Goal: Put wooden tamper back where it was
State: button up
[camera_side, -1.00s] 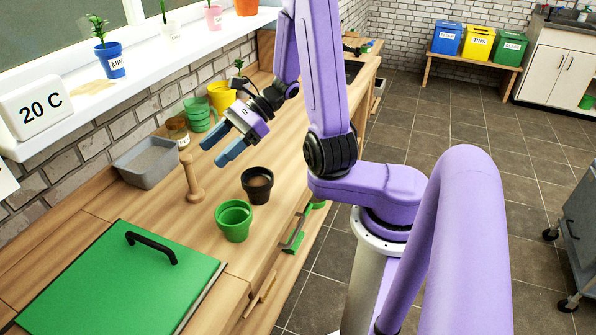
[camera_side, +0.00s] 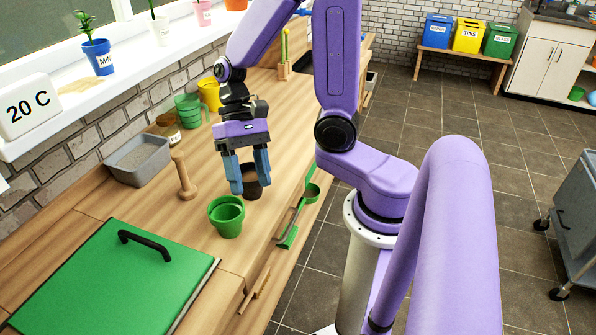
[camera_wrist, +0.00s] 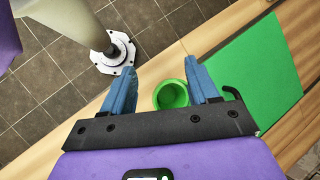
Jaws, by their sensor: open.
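The wooden tamper (camera_side: 184,176) stands upright on the wooden worktop in the side view, to the left of the green pot and in front of the grey tray. My gripper (camera_side: 250,190) points down with its blue fingers apart. In the side view it appears right of the tamper, in front of the dark pot, and nothing shows between the fingers as held. In the wrist view my gripper (camera_wrist: 164,90) is open, with the green pot visible below between its fingertips. The tamper does not show in the wrist view.
A green pot (camera_side: 227,217) and a dark pot (camera_side: 254,183), partly hidden by my fingers, stand near the front edge. A grey tray (camera_side: 138,160), a brown jar (camera_side: 168,128) and green and yellow cups stand along the wall. A green lid with black handle (camera_side: 112,275) lies at lower left.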

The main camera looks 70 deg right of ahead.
jog(key=s+d+r+n+t+h, duration=0.1)
jog(key=s+n+t+h, duration=0.3)
jog(key=s+n, duration=0.5)
jog(key=r+n, duration=0.1)
jog(key=n, duration=0.6)
jog(key=shift+d+r+n+h, duration=0.2)
jog(key=shift+n+h, duration=0.2)
jog(key=shift+s, duration=0.1)
dwell(0.5)
